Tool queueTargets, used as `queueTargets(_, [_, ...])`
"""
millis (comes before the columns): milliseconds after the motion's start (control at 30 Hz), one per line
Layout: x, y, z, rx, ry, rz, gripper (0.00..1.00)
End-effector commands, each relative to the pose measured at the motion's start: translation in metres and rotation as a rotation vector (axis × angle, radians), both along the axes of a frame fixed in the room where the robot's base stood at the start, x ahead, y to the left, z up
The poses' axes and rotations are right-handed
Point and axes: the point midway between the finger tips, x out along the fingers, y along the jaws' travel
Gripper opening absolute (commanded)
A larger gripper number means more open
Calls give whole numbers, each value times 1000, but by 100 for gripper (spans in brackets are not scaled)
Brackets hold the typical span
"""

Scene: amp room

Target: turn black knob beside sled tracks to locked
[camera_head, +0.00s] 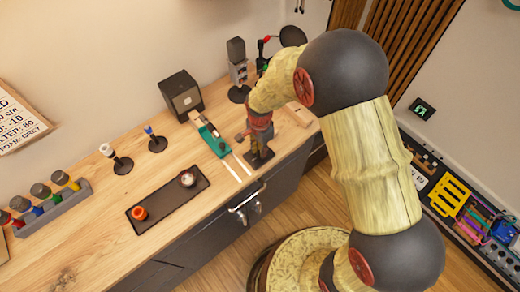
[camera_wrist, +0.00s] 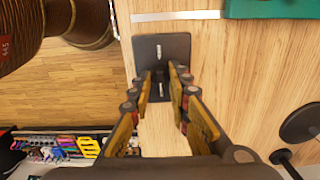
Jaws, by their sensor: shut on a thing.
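The black knob (camera_wrist: 160,86) sits on a dark plate (camera_wrist: 178,46) and shows between my fingertips in the wrist view. A pale mark runs along it, and another pale mark lies on the plate. My gripper (camera_wrist: 162,76) is shut on the knob from above; the fingers partly hide it. In the head view my gripper (camera_head: 258,150) is down at the plate (camera_head: 264,160) by the counter's front edge. The white sled tracks (camera_head: 238,167) run just left of it, with the teal sled (camera_head: 213,142) at their far end. They also show in the wrist view (camera_wrist: 178,16).
A dark box (camera_head: 181,95) stands behind the sled. A black tray (camera_head: 165,200) with an orange knob and a silver knob lies to the left. Two small levers (camera_head: 118,162) and a rack of colored knobs (camera_head: 50,205) are further left. A microphone-like stand (camera_head: 238,65) is behind my gripper.

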Motion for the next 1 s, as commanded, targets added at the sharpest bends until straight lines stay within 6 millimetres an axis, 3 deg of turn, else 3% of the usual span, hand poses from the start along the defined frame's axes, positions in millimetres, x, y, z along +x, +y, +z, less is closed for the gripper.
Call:
queueTargets(33, [1,1,1,2,-3,-1,0])
queueTargets(67, [1,1,1,1,-4,0,20])
queueTargets(400, [1,0,0,1,-2,0,38])
queueTargets(767, [1,0,5,1,-2,1,38])
queueTargets(1000, [2,1,43,1,-5,1,38])
